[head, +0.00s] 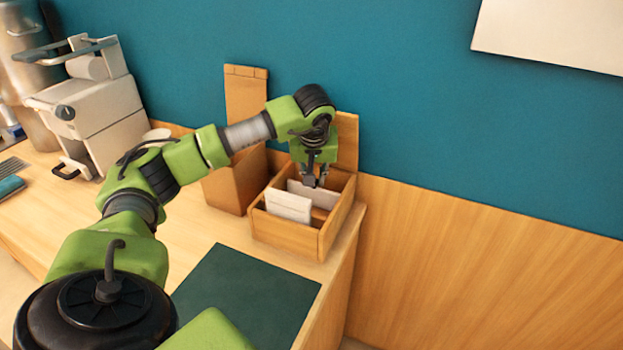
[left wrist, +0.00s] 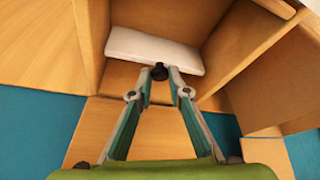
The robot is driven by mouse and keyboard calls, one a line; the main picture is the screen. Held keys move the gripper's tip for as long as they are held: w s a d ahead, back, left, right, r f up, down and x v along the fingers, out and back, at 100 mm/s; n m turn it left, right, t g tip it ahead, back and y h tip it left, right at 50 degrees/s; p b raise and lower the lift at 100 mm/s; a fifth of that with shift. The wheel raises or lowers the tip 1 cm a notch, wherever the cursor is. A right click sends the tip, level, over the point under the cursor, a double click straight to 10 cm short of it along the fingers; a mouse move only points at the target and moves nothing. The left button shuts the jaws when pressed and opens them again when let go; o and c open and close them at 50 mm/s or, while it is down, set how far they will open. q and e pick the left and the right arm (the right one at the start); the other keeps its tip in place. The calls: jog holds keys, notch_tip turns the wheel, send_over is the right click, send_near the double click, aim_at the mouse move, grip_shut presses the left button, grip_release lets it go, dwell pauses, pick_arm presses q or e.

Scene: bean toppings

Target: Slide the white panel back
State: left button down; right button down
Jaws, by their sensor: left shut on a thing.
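The wooden box (head: 285,237) stands at the right end of the counter, open at the top, with compartments inside. One white panel (head: 288,205) stands at its front. A second white panel (head: 318,193) is further back in the box, partly hidden by my left gripper (head: 312,181). That gripper reaches down into the box from above. In the left wrist view its fingertips (left wrist: 160,72) are closed together at the near edge of a white panel (left wrist: 150,48), and I take it as gripped there. The exact contact is small and hard to see. My right gripper is not in view.
A taller wooden box (head: 228,190) with a raised lid stands close on the left. A dark green mat (head: 245,295) lies in front. A white machine (head: 92,110) is at the back left. A teal wall rises behind, and the counter ends just right of the box.

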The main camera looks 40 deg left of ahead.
pick_arm(q)
jog(key=c, duration=1.9)
grip_release()
jog(key=shift+r, duration=0.15)
jog(key=v, duration=1.2)
